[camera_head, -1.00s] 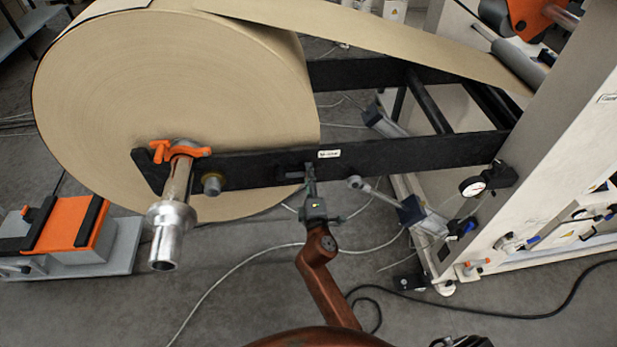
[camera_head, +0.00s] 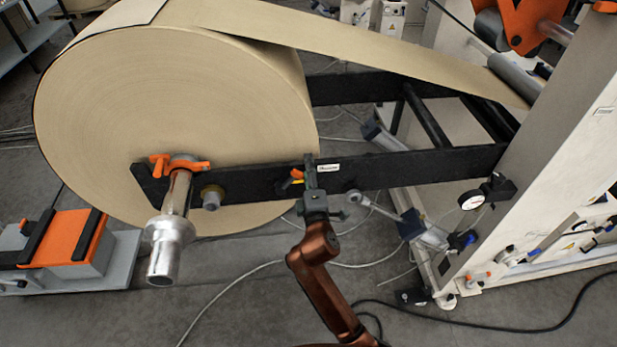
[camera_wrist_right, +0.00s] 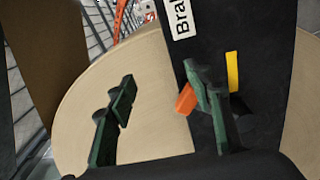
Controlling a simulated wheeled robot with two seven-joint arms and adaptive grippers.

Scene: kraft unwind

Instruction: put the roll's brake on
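The paper roll (camera_head: 170,110) hangs on its shaft beside a black arm (camera_head: 400,170) of the stand. A white label (camera_head: 328,167) is on this arm; in the wrist view the label (camera_wrist_right: 182,18) reads "Bra…", cut off. A small orange handle (camera_head: 296,174) with a yellow mark sits on the arm just left of my right gripper (camera_head: 311,165). In the wrist view my right gripper (camera_wrist_right: 158,80) is open. Its right finger partly covers the orange handle (camera_wrist_right: 186,99), and a yellow strip (camera_wrist_right: 233,72) lies beyond it. I cannot tell whether they touch. My left gripper is not seen.
An orange clamp (camera_head: 178,164) and a metal shaft (camera_head: 168,235) stick out toward me at the left. A cylinder (camera_head: 425,228) and a gauge (camera_head: 472,199) are right of my gripper.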

